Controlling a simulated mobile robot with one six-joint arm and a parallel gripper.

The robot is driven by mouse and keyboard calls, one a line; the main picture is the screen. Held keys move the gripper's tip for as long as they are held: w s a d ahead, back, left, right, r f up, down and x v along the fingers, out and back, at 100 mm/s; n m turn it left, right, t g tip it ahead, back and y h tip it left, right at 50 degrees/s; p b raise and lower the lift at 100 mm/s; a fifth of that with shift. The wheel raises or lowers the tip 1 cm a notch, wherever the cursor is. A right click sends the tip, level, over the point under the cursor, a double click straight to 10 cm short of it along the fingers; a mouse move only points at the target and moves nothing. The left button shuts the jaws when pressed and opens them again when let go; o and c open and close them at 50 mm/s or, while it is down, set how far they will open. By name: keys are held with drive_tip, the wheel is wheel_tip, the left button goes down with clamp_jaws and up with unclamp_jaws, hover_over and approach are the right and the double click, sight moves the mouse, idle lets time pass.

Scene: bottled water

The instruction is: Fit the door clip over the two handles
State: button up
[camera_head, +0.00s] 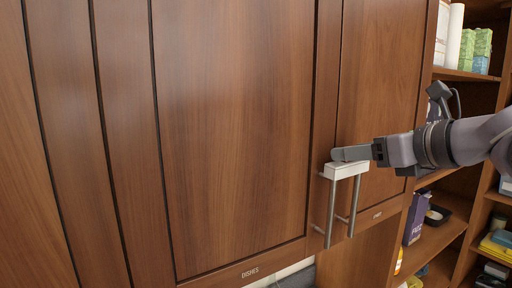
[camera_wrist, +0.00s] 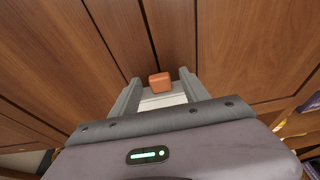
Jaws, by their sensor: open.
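The white door clip (camera_head: 345,171) sits across the tops of the two grey bar handles, the left handle (camera_head: 331,214) and the right handle (camera_head: 354,207). How far it reaches down over them is hard to tell. In the wrist view, the clip's pale body (camera_wrist: 163,100) shows below an orange block (camera_wrist: 160,82), which looks like its grip. My gripper (camera_head: 340,154) is at the top of the clip. In the wrist view, its fingers (camera_wrist: 159,79) are spread on both sides of the orange block, with visible gaps.
The handles are on brown wooden cabinet doors (camera_head: 235,130), both closed. A label reading DISHES is on the lower door rail. At right, open shelves (camera_head: 440,235) hold boxes and bottles close to my arm. The space in front of the left doors is clear.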

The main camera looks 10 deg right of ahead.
drive_tip(key=b+v, duration=0.1)
drive_tip(key=v, duration=1.6)
drive_tip(key=shift+s+r, duration=0.15)
drive_tip(key=shift+s, duration=0.05)
